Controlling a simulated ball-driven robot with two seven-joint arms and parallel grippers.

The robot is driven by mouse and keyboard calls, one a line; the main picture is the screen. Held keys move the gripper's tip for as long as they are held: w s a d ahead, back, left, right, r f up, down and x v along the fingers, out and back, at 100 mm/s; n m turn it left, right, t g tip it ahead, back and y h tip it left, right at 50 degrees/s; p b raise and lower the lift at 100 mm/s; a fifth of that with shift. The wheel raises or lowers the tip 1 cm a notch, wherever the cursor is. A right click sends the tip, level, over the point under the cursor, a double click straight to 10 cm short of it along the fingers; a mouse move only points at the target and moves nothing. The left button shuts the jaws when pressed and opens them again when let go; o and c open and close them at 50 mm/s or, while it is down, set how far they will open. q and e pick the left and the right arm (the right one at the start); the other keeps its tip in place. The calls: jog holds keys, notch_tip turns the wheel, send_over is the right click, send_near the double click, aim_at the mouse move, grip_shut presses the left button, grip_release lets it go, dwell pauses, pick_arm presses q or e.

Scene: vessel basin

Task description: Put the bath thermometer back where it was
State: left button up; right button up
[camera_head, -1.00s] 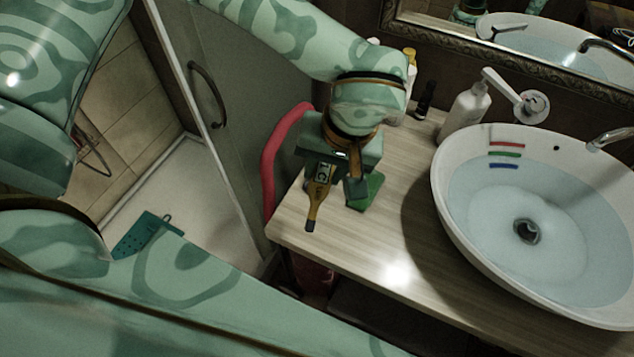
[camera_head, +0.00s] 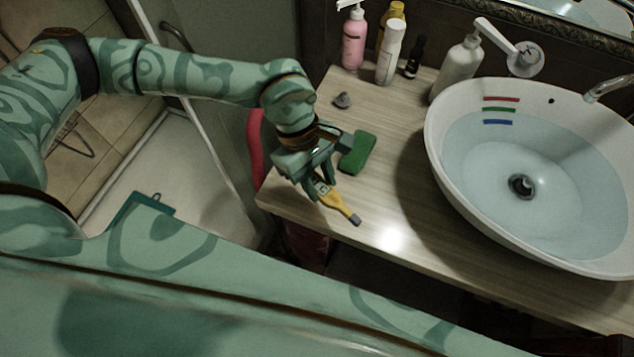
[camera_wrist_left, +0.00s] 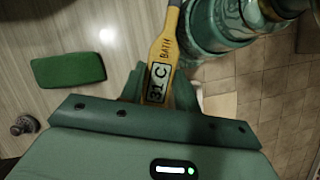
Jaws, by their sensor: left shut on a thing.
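The bath thermometer (camera_head: 338,203) is yellow with a dark grey tip, which points to the lower right in the head view. My left gripper (camera_head: 316,188) is shut on its display end, over the left front part of the counter. My right gripper is not in view.
A green sponge (camera_head: 358,152) and a small grey object (camera_head: 342,100) lie on the wooden counter (camera_head: 400,175). Several bottles stand at the back, including a pink one (camera_head: 353,40). A white basin (camera_head: 436,150) holds water at the right. The counter's front middle is clear.

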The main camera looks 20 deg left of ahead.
aim_at(316, 175)
pick_arm(q)
jog(key=shift+w+a+f, duration=0.3)
jog(key=shift+w+f, duration=0.15)
jog(key=shift+f, duration=0.15)
jog(key=shift+w+a+f, duration=0.25)
jog(key=shift+w+f, duration=0.15)
jog(key=shift+f, duration=0.2)
jog(key=shift+w+a+f+b, duration=0.15)
jog(key=shift+f+b, duration=0.1)
jog(key=shift+f, duration=0.7)
jog(key=shift+w+a+f+b, duration=0.1)
jog(key=shift+f+b, duration=0.15)
jog(key=shift+f, duration=0.65)
jog(key=shift+d+f, duration=0.1)
jog(key=o, duration=1)
jog(key=shift+r, duration=0.2)
jog(key=p+v, duration=0.1)
jog(key=v, duration=1.1)
